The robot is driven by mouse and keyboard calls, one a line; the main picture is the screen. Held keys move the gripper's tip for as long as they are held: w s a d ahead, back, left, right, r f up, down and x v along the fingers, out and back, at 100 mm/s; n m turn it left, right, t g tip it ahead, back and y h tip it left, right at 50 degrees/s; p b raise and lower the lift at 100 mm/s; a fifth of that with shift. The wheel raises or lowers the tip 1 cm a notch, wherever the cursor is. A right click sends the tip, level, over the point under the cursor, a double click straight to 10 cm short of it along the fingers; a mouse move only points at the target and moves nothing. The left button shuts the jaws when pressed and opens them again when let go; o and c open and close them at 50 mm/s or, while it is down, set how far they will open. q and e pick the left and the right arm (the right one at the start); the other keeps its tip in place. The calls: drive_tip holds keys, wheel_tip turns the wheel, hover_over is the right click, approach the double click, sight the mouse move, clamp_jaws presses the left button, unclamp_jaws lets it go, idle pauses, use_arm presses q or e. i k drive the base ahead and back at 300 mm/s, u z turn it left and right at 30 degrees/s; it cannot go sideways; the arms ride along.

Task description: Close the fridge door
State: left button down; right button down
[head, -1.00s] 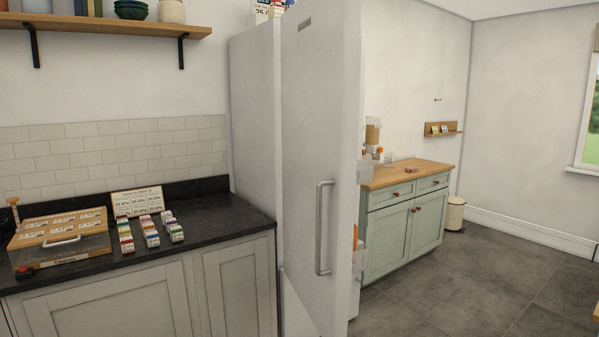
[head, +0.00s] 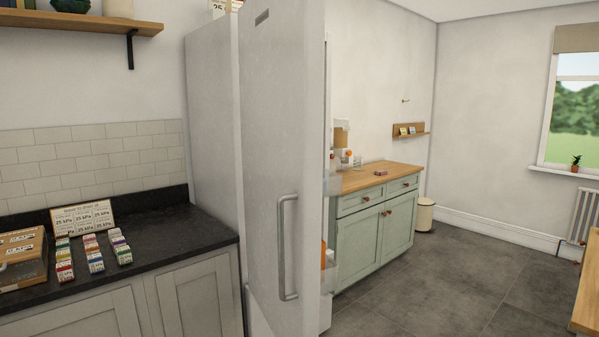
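The white fridge (head: 212,120) stands right of the dark counter. Its tall white door (head: 268,150) is open and swung out towards me, seen on its outer face. A long vertical grey handle (head: 284,247) is on the door's lower right part. Door shelves with an orange item (head: 325,255) show past the door's right edge. The fridge's inside is hidden behind the door. Neither of my grippers is in view.
A dark counter (head: 165,228) at left holds a wooden box (head: 22,258), rows of small coloured boxes (head: 93,253) and a sign (head: 82,219). A green cabinet (head: 372,232) and a bin (head: 424,215) stand beyond the door. Grey floor (head: 430,285) at right is clear.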

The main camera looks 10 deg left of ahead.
sight(282, 44)
drive_tip(key=i, duration=1.15)
drive_tip(key=z, duration=0.6)
drive_tip(key=k, duration=1.15)
drive_tip(key=u, duration=0.2)
drive_tip(key=i, duration=0.95)
drive_tip(key=u, duration=0.1)
